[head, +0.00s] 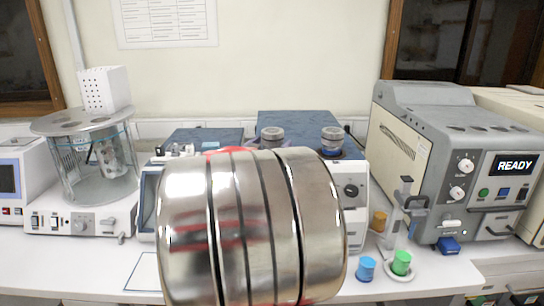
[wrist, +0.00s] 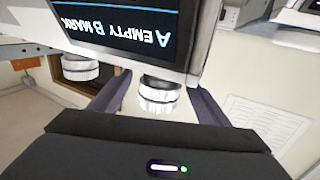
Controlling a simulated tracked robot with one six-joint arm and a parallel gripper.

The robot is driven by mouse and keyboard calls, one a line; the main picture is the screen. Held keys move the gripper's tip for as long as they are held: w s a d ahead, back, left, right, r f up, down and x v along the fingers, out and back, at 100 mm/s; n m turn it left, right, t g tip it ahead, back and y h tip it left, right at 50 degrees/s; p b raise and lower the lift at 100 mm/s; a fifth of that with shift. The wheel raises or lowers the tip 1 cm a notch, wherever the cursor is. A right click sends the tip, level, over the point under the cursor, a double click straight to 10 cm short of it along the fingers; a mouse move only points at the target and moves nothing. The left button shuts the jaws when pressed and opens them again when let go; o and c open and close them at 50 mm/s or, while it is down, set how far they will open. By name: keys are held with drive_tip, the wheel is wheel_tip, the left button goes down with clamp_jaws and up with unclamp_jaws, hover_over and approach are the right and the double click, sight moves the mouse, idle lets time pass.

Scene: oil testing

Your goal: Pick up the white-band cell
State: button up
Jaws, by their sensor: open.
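In the wrist view my gripper (wrist: 162,82) is open, with one dark finger on each side of a silvery, round, capped cell (wrist: 159,95). The cell shows between the fingers with gaps on both sides. A second pale, round cell (wrist: 80,68) shows left of the fingers. In the head view two capped cells show by the blue-topped unit: one with a greyish band (head: 272,135) and one with a blue band (head: 332,140).
My large metal arm link covers the middle of the head view. A dark screen (wrist: 125,25) is close to the fingers. A grey tester reading READY (head: 435,150) stands right, a glass bath (head: 95,165) left. Blue (head: 366,268) and green (head: 401,262) cups stand in front.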

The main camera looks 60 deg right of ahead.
drive_tip(key=shift+c, duration=0.7)
drive_tip(key=c, duration=1.2)
